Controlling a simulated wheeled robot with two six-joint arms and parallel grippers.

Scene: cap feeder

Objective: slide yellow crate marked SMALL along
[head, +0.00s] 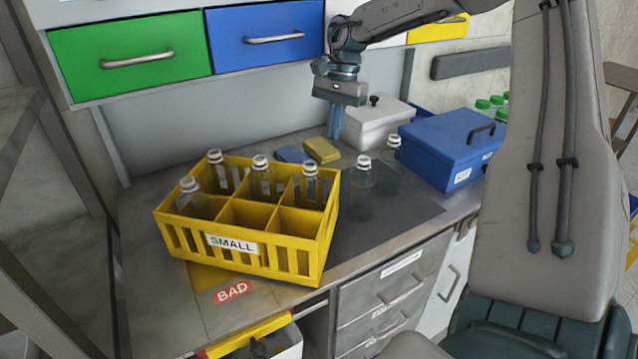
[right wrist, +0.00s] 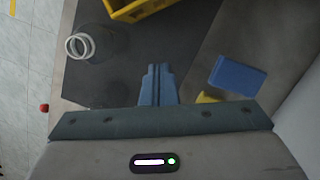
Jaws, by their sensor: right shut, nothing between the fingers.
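The yellow crate marked SMALL (head: 250,245) stands on the left part of the grey counter. Its near wall carries the white label. Several clear bottles stand in its compartments, and front compartments look empty. A corner of the crate (right wrist: 135,8) shows at the top of the right wrist view. My right gripper (head: 336,136) is shut and empty, pointing down above the counter behind and to the right of the crate, apart from it. Its closed fingers (right wrist: 158,72) also show in the right wrist view. My left gripper is not in view.
Two clear bottles (head: 363,178) stand on the dark mat (head: 395,215) right of the crate. A blue sponge (head: 291,154) and a yellow sponge (head: 322,150) lie behind it. A blue box (head: 448,150) and a white box (head: 375,125) stand at right. A BAD label (head: 232,292) marks the front edge.

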